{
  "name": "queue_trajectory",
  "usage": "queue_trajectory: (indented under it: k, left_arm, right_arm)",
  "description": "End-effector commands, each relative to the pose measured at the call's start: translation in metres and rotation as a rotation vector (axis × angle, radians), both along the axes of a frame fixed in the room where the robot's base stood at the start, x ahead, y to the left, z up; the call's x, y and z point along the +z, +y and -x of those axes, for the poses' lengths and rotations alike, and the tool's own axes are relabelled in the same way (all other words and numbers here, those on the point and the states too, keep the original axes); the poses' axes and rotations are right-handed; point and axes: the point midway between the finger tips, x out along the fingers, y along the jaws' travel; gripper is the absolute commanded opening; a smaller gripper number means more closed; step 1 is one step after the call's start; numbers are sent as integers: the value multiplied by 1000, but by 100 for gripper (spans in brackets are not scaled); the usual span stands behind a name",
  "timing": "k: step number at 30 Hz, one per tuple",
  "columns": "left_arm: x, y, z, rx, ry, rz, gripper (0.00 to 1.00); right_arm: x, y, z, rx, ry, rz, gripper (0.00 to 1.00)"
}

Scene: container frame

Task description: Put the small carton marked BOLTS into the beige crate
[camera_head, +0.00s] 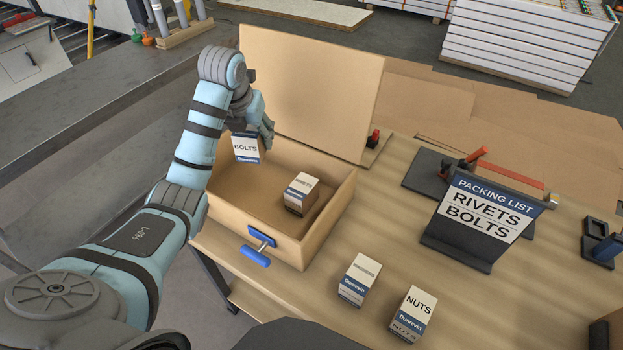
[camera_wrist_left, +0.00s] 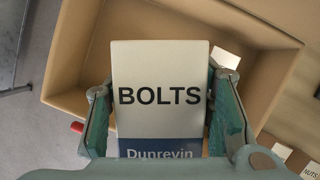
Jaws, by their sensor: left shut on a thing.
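My left gripper (camera_head: 254,122) is shut on the small carton marked BOLTS (camera_head: 246,148). The same carton (camera_wrist_left: 160,85) fills the middle of the left wrist view, white above and blue below, between the two fingers (camera_wrist_left: 162,112). It is held over the left part of the open beige crate (camera_head: 335,212). The crate also shows behind it in the left wrist view (camera_wrist_left: 265,37). Another small carton (camera_head: 300,194) stands inside the crate, towards its right side. My right gripper is not in view.
The crate's lid (camera_head: 310,85) stands raised at the back. A blue-handled clamp (camera_head: 257,252) is at its front. A NUTS carton (camera_head: 411,315) and another carton (camera_head: 359,281) stand on the table. A packing list sign (camera_head: 477,222) reads RIVETS, BOLTS.

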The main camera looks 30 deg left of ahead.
Motion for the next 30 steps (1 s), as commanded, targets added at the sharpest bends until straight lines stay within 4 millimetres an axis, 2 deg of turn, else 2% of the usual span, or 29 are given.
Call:
queue_trajectory:
  k: [1, 3, 6, 8, 10, 15, 18, 23, 27, 30]
  left_arm:
    - [-10, 10, -6, -66, 1, -1, 2]
    - [-6, 21, -13, -200, 3, 4, 2]
    - [-3, 28, -18, -345, -8, 12, 2]
    - [-11, 29, -19, -378, -8, 15, 2]
    - [-30, 27, -20, -384, -6, 14, 2]
    - [-95, 26, -20, -385, -6, 15, 2]
    - [-124, 26, -20, -383, -9, 14, 2]
    - [-149, 27, -20, -382, -10, 13, 2]
    - [-177, 27, -19, -381, -9, 14, 2]
    - [-187, 27, -19, -382, -11, 13, 2]
  right_arm:
    - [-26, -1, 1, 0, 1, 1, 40]
    - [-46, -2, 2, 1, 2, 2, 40]
    - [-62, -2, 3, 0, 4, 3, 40]
    - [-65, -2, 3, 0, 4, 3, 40]
    - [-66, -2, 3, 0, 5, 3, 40]
    - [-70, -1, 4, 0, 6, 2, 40]
    - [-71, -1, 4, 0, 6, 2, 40]
    - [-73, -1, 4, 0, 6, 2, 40]
    - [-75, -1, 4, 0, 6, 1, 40]
    - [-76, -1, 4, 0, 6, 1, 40]
